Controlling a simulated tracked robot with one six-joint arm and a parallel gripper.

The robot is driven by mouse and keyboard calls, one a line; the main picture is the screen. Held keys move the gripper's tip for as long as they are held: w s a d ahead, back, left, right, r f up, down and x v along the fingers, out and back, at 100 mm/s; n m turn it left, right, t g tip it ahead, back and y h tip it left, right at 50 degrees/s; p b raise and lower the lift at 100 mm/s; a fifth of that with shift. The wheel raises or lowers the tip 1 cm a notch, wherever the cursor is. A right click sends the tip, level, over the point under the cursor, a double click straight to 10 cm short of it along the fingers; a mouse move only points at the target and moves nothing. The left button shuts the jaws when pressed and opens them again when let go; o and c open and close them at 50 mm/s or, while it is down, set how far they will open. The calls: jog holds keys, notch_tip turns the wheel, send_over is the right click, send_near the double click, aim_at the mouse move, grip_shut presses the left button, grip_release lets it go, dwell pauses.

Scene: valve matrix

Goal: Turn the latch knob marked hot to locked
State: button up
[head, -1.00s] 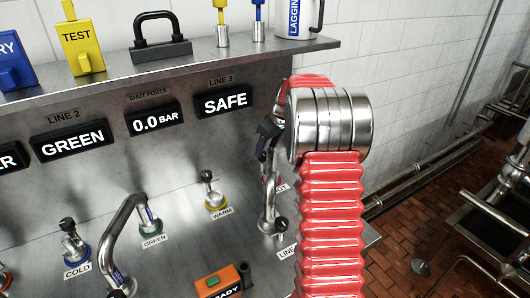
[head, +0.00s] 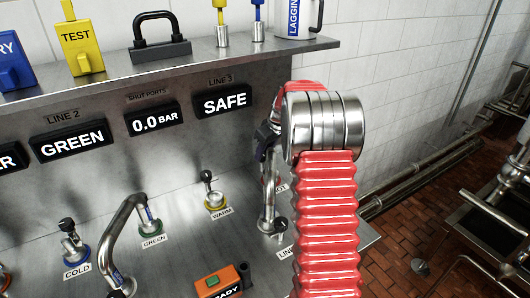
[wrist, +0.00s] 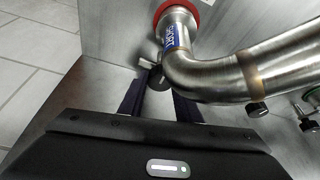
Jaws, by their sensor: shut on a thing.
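The label ending in "OT" (head: 281,188), partly hidden by my red-sleeved arm, is at the right end of the panel in the head view. My gripper (head: 263,152) is beside a steel pipe there, mostly behind my arm. In the wrist view my gripper (wrist: 158,88) has its two dark fingers closed in on a small dark knob (wrist: 156,77), right beside the bent steel pipe (wrist: 205,75) with a blue label and a red collar. Most of the knob is hidden, and I cannot read its turn position.
Another bent pipe (head: 122,225) rises at the green port. Knobs at warm (head: 207,177) and cold (head: 67,226) stand to the left. An orange box (head: 218,285) is at the front. A shelf (head: 205,62) runs above the displays. The bent pipe crowds my fingers.

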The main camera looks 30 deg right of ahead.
jog(key=c, duration=0.3)
jog(key=shift+d, duration=0.15)
jog(key=shift+r+m, duration=0.1)
jog(key=shift+m, duration=0.3)
jog(key=shift+a+m+h, duration=0.2)
jog(key=shift+m+h, duration=0.2)
jog(key=shift+m, duration=0.45)
jog(key=shift+a+m+h, duration=0.15)
jog(key=shift+m+h, duration=0.25)
jog(key=shift+m, duration=0.45)
jog(key=shift+w+a+m+g+h, duration=0.15)
jog(key=shift+m+h, duration=0.3)
jog(key=shift+m, duration=0.7)
jog(key=shift+s+a+m+g+h, duration=0.15)
jog(key=shift+m+h, duration=0.3)
jog(key=shift+m, duration=0.7)
jog(key=shift+w+d, duration=0.1)
jog(key=o, duration=1)
